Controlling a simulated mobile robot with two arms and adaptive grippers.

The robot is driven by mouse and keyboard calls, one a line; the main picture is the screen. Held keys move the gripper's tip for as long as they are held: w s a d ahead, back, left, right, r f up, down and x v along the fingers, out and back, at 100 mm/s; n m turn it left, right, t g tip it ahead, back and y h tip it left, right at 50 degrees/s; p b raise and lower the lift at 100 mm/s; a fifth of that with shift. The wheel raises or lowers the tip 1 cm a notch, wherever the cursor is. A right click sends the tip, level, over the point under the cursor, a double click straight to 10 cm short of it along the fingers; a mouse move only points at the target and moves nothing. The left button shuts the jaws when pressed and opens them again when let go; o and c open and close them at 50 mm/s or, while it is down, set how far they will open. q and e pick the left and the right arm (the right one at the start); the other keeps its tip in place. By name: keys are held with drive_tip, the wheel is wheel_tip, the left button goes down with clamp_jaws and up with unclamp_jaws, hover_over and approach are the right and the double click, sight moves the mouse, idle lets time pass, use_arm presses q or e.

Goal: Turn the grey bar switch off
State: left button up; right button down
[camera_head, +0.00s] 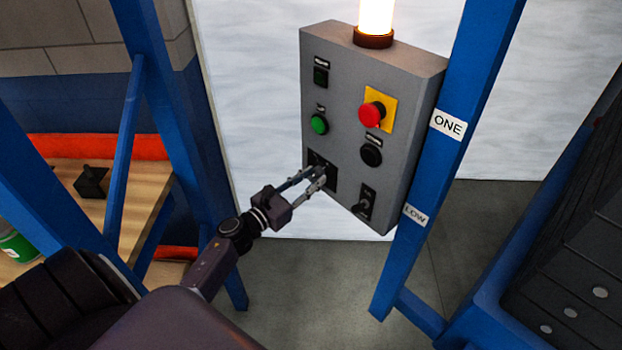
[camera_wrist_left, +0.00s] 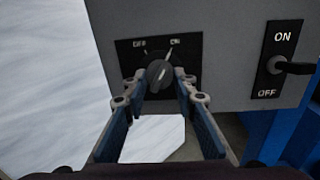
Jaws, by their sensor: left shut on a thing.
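The grey bar switch (camera_wrist_left: 159,75) is a round knob with a raised bar on a black plate low on the control panel (camera_head: 335,90). The plate has an OFF mark at upper left and a second, blurred mark at upper right. The exact angle of the bar is hard to tell. My left gripper (camera_head: 318,176) reaches the switch from the lower left. In the left wrist view its two fingers (camera_wrist_left: 160,88) stand on either side of the knob, shut on it. In the head view the fingertips partly hide the switch. My right gripper is not in view.
A black toggle switch (camera_wrist_left: 292,67) marked ON and OFF sits close to the right. Above are a green button (camera_head: 319,124), a black button (camera_head: 371,155) and a red emergency stop (camera_head: 371,114). The lamp (camera_head: 376,15) on top is lit. A blue post (camera_head: 452,150) flanks the panel.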

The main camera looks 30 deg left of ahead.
use_arm(q)
drive_tip(key=shift+n, duration=0.3)
drive_tip(key=n+p, duration=0.1)
drive_tip(key=n, duration=0.4)
drive_tip(key=shift+r, duration=0.15)
drive_tip(key=n+g+p, duration=0.1)
drive_tip(key=n, duration=0.4)
drive_tip(key=shift+n, duration=0.4)
idle(0.4)
drive_tip(key=o, duration=1.2)
drive_tip(key=shift+c, duration=0.2)
